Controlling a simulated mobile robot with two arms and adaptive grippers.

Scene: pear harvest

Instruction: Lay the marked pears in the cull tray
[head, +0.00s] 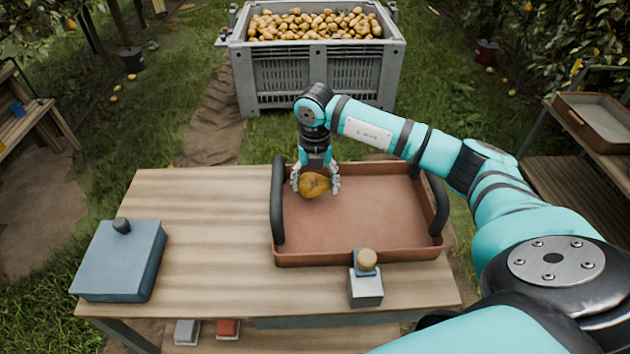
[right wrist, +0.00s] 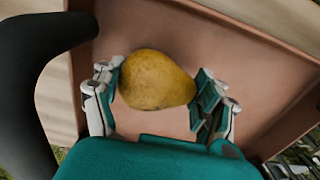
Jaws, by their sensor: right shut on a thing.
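A yellow-brown pear (head: 314,185) is between the fingers of my right gripper (head: 316,187), at the far left corner of the brown cull tray (head: 360,256). My right gripper is shut on it. In the right wrist view the pear (right wrist: 156,80) lies across the gap between the two fingers (right wrist: 160,92), over the tray's floor (right wrist: 225,45). I cannot tell whether the pear touches the floor. No mark shows on its visible side. No other pear is in the tray. My left gripper is not in view.
The tray has upright dark handles (head: 278,200) at both ends. A grey crate (head: 318,75) full of pears stands beyond. The table's middle left is clear.

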